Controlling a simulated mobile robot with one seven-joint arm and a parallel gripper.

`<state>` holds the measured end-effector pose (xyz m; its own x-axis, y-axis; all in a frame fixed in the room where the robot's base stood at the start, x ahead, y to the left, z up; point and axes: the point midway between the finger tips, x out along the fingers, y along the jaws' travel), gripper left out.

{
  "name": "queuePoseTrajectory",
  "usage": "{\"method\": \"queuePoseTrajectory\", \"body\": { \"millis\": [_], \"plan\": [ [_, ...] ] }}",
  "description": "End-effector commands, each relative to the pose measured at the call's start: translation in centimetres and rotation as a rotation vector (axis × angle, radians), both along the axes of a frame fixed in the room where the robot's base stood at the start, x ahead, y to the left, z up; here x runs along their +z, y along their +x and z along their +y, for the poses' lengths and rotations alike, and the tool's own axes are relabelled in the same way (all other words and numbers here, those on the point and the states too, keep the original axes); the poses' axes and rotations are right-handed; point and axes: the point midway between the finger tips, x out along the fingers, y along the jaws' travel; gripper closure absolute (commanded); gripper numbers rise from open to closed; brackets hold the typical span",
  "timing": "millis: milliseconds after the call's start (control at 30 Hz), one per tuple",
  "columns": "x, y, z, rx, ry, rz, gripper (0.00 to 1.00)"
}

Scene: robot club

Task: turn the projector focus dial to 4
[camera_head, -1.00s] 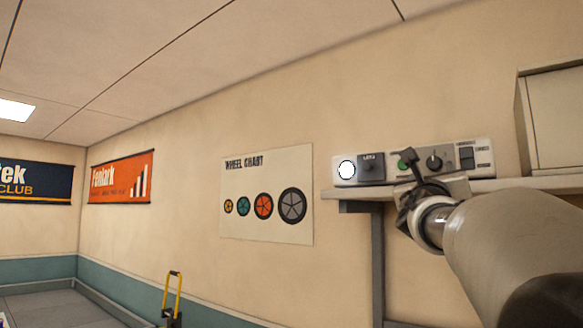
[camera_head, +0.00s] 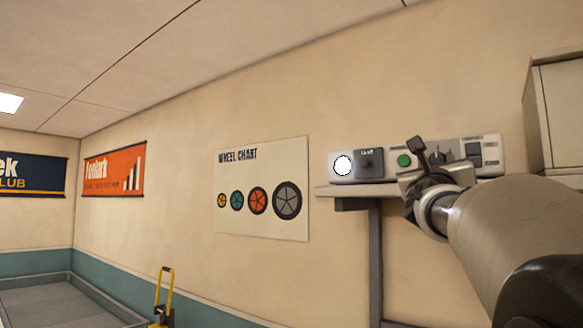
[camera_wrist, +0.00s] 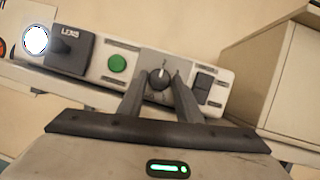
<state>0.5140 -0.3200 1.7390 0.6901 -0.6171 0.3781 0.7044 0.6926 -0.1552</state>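The projector (camera_head: 490,170) is a long pale unit on a wall shelf, with a lit round lens at its left end. Its dark round dial (camera_wrist: 160,79) sits on a grey plate with a light pointer mark pointing roughly up; the scale numbers are too small to read. In the head view the dial (camera_head: 437,158) is partly hidden by my gripper (camera_head: 430,151). In the wrist view my gripper (camera_wrist: 160,76) is open, one finger on each side of the dial. I cannot tell whether the fingers touch it.
A dark box marked LENS (camera_wrist: 72,50) is further left. A beige cabinet (camera_head: 560,115) stands right of the projector on the shelf (camera_head: 345,191).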

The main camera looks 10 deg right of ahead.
Motion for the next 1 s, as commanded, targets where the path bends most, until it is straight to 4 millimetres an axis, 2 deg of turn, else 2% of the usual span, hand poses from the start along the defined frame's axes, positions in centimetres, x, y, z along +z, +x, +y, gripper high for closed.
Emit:
{"method": "queuePoseTrajectory", "body": {
  "millis": [33,133,567,1000],
  "plan": [
    [0.00,0.00,0.00,0.000,0.000,0.000,0.77],
    [0.00,0.00,0.00,0.000,0.000,0.000,0.94],
    [-0.17,0.14,0.12,0.002,0.059,-0.069,0.94],
    [-0.25,0.55,0.46,0.004,0.300,-0.352,0.94]
  ]
}}
